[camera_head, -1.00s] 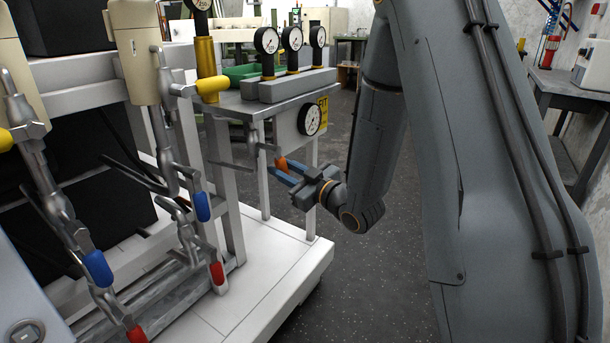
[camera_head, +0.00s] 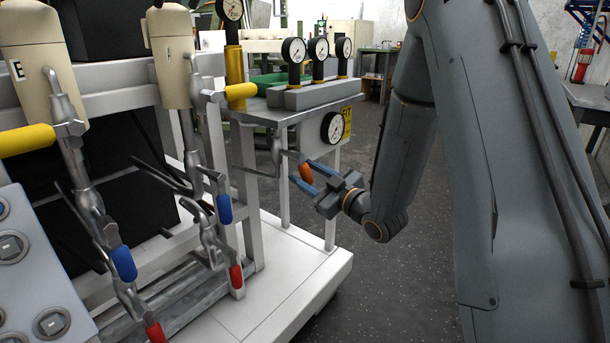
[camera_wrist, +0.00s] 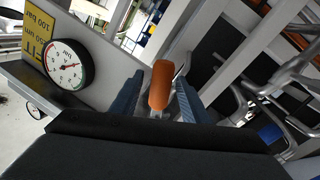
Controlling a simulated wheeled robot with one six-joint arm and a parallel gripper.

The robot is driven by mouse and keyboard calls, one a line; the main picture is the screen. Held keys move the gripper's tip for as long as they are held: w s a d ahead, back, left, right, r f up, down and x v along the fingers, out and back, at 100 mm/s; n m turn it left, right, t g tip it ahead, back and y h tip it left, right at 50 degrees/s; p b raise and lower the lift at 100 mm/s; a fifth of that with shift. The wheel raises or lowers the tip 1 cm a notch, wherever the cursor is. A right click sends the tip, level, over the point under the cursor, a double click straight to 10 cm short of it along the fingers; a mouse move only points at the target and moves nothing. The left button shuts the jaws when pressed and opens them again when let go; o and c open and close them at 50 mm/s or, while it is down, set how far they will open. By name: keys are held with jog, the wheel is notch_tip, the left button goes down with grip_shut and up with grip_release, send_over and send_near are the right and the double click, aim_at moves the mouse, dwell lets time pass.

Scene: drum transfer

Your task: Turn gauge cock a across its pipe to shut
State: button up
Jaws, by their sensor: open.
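An orange-handled cock (camera_head: 306,173) sits on a thin pipe below the small bench, left of a round gauge (camera_head: 332,127); I take it for gauge cock a, though no letter shows. My gripper (camera_head: 310,178) is open, with its two blue fingers on either side of the orange handle. In the wrist view the orange handle (camera_wrist: 161,86) stands between the open fingers (camera_wrist: 158,98), with a gap visible at each side. The wrist view also shows the gauge (camera_wrist: 68,65) to the left. The cock's metal body is partly hidden behind the handle.
Yellow, blue (camera_head: 123,263) and red (camera_head: 235,277) handled valves stand on the pipes at left. Three gauges stand on a grey block (camera_head: 315,93) above the cock. The white base (camera_head: 300,270) lies below; dark floor (camera_head: 400,290) is free at right.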

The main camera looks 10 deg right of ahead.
jog(key=p+v, duration=0.1)
jog(key=v, duration=0.6)
jog(key=shift+s+d, duration=0.15)
jog(key=shift+s, duration=0.25)
